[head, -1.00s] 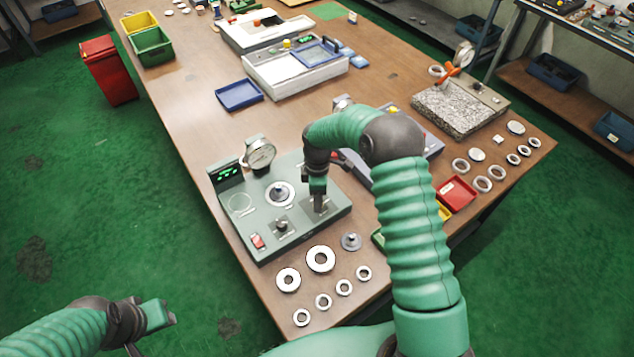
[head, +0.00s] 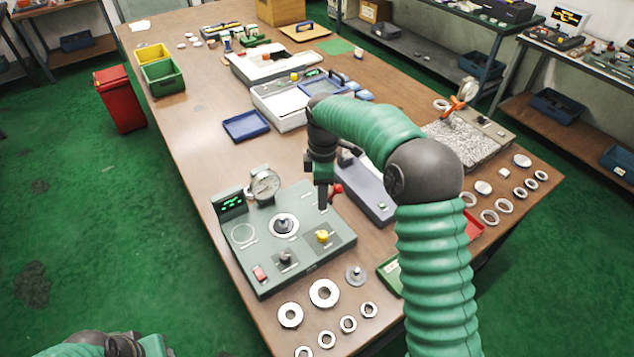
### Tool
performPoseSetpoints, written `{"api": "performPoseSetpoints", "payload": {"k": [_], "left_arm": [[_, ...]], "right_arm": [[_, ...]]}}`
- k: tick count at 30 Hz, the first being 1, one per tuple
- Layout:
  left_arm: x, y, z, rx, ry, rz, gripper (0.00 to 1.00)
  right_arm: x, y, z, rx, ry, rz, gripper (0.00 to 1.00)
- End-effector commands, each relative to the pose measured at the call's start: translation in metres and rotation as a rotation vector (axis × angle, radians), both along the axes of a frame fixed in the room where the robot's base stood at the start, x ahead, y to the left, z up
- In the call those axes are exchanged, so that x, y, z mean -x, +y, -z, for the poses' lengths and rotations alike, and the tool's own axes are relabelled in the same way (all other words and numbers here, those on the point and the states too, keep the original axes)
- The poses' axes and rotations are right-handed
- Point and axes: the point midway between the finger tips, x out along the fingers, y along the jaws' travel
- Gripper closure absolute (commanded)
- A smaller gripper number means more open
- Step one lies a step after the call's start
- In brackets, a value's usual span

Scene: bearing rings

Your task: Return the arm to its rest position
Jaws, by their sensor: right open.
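My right arm comes in from the lower right and bends over the table. My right gripper (head: 323,198) points down above the back right part of the green gauge fixture (head: 290,262). It is open, with no object visible in it. The fixture carries a dial gauge (head: 264,185), a round spindle with a ring (head: 284,225), a yellow knob (head: 322,236) and a red switch (head: 260,273). My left gripper (head: 155,346) shows only in part at the bottom left edge; its fingers are cut off by the frame.
Several bearing rings (head: 323,293) lie in front of the fixture. A blue tray (head: 246,125) and white machines (head: 290,105) stand farther back. A granite block (head: 465,143) and more rings (head: 489,217) are at the right. A grey device (head: 368,195) is close beside the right gripper.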

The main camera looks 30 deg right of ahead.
Motion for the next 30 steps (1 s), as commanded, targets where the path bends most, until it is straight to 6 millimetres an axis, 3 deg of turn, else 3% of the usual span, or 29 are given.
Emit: {"api": "performPoseSetpoints", "payload": {"k": [5,8,11,15,18,21,25,30], "left_arm": [[0.0,0.0,0.0,0.0,0.0,0.0,0.64],[0.0,0.0,0.0,0.0,0.0,0.0,0.64],[0.0,0.0,0.0,0.0,0.0,0.0,0.64],[0.0,0.0,0.0,0.0,0.0,0.0,0.64],[0.0,0.0,0.0,0.0,0.0,0.0,0.64],[0.0,0.0,0.0,0.0,0.0,0.0,0.64],[0.0,0.0,0.0,0.0,0.0,0.0,0.64],[0.0,0.0,0.0,0.0,0.0,0.0,0.64]], "right_arm": [[0.001,0.001,0.0,0.002,0.0,0.005,0.5],[0.011,0.012,0.001,0.012,-0.014,0.064,0.5],[0.04,0.033,0.004,0.03,-0.052,0.222,0.5],[0.105,0.058,0.015,0.017,-0.137,0.568,0.5],[0.154,0.068,0.026,-0.022,-0.184,0.816,0.5],[0.191,0.073,0.035,-0.064,-0.215,1.004,0.5],[0.213,0.075,0.041,-0.094,-0.228,1.123,0.5],[0.215,0.075,0.042,-0.097,-0.228,1.138,0.5]]}}
